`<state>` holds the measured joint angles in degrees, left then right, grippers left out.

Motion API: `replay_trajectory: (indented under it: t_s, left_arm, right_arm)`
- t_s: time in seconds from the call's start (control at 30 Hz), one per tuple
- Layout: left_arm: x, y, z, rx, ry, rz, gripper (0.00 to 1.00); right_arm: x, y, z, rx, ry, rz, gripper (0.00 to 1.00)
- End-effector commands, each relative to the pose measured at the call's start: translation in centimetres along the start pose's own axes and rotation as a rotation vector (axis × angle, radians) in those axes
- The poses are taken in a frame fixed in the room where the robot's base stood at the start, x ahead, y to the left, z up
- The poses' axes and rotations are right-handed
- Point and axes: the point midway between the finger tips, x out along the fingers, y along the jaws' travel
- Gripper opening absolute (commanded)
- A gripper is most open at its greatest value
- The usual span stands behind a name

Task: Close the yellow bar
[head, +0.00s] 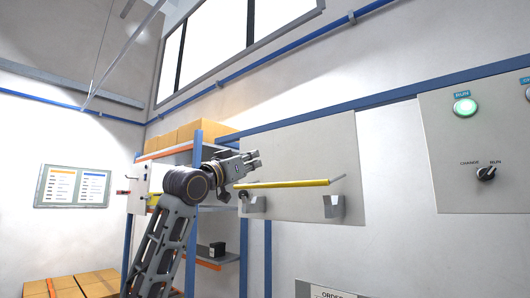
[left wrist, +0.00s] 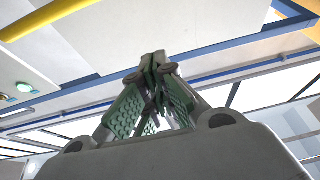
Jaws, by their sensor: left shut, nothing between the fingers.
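The yellow bar (head: 285,184) lies nearly level across the front of a grey panel (head: 300,150) on the wall. Its right end continues as a thin grey tip slanting up, above a grey bracket (head: 334,206). Another grey bracket (head: 254,203) sits below its left end. My left gripper (head: 257,159) is shut and empty, just above the bar's left end, apparently apart from it. In the left wrist view the shut fingers (left wrist: 157,60) meet at the tips, and a yellow length (left wrist: 40,18) shows at upper left. My right gripper is not in view.
Shelving with cardboard boxes (head: 185,135) stands behind my left arm. The panel's right side is clear.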

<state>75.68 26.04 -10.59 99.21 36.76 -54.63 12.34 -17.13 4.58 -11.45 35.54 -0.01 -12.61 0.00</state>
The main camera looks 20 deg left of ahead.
Motion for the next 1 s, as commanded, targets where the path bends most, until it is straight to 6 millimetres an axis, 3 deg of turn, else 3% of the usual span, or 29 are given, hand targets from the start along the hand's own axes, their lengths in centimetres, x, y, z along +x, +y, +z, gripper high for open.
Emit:
replay_trajectory:
  t_s: [0.1, 0.23, 0.7, 1.0]
  left_arm:
    - [-0.7, 0.6, -2.9, 0.004, 0.035, 0.012, 0.00]
    - [-1.0, 0.9, -4.1, 0.006, 0.050, 0.017, 0.00]
    - [-0.9, 0.9, -4.3, 0.006, 0.052, 0.018, 0.00]
    - [1.0, 1.0, -4.5, 0.005, 0.052, 0.019, 0.00]
  right_arm:
    - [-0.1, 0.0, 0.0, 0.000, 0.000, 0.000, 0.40]
    - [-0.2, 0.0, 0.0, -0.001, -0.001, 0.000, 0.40]
    - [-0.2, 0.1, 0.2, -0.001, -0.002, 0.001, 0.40]
    - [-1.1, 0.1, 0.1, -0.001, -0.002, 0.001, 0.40]
